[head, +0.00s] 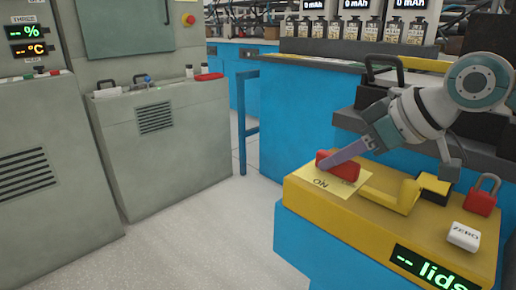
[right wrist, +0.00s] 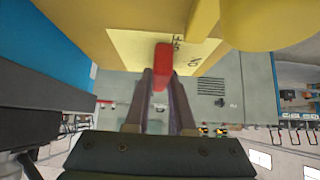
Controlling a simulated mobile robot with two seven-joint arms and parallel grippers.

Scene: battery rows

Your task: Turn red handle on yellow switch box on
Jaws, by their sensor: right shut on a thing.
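The red handle (head: 345,167) sits on a pale label plate (head: 345,188) on top of the yellow switch box (head: 330,222). The word "ON" shows on the plate in front of the handle in the head view. My right gripper (head: 326,167) is shut on the red handle, with its fingers reaching down to it from the right. In the right wrist view the red handle (right wrist: 160,65) stands between the two fingers (right wrist: 161,88). There "OFF" is written close beside it and "ON" farther right. My left gripper is in neither view.
A yellow bracket (head: 405,195), a red padlock (head: 482,195), a white "ZERO" button (head: 464,236) and a "lids" display (head: 432,268) are on the same box. Grey cabinets (head: 165,140) stand at the left. The floor (head: 200,250) between is clear.

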